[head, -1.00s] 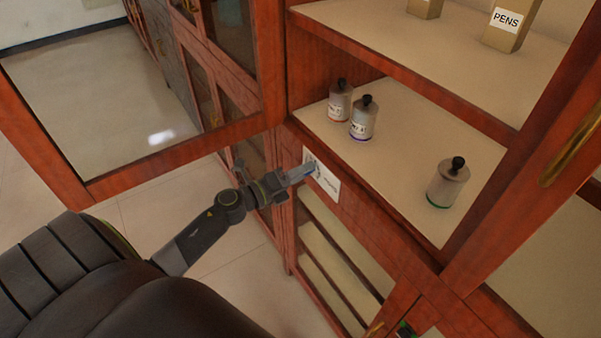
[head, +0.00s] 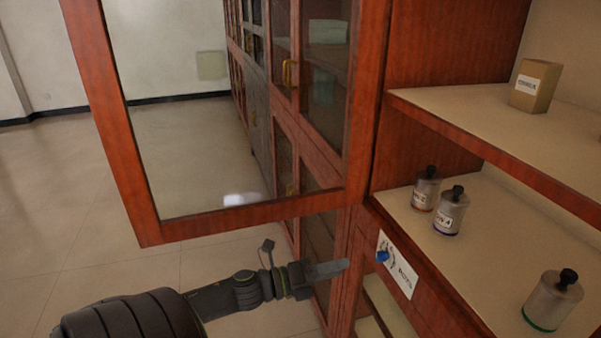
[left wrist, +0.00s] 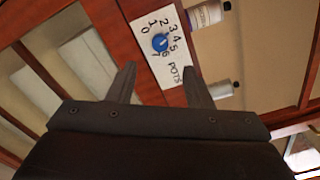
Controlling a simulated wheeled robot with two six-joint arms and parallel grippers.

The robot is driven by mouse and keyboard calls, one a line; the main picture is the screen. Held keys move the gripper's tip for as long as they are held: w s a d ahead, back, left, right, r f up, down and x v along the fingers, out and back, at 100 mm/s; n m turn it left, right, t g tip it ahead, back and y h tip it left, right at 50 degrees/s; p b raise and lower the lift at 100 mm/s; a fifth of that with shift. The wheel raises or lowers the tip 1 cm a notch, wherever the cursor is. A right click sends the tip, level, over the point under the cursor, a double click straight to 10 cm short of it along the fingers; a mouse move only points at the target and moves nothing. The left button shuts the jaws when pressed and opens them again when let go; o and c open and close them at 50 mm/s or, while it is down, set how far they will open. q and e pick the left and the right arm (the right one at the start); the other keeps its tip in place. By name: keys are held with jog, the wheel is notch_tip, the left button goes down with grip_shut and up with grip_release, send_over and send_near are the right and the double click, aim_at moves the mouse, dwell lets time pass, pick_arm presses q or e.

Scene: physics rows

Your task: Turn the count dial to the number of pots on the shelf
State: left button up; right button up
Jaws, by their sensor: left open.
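The blue count dial (head: 382,256) is on a white card (head: 404,278) fixed to the red-brown cabinet frame below the shelf. The left wrist view shows the dial (left wrist: 160,42) ringed by numbers, with the word POTS; its pointer is too small to read surely. My left gripper (head: 345,266) is open and empty, just left of the card, apart from the dial. My right gripper is out of view.
An open glass door (head: 145,195) with a wooden frame hangs above and left of my left arm. A box (head: 536,86) stands on the upper shelf (head: 470,110). More cabinets line the wall behind. The floor (head: 80,240) at left is clear.

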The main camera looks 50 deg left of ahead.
pick_arm(q)
jog(key=p+v, duration=0.2)
jog(key=v, duration=0.5)
jog(key=shift+s+p, duration=0.25)
jog(key=shift+p, duration=0.15)
jog(key=shift+a, duration=0.1)
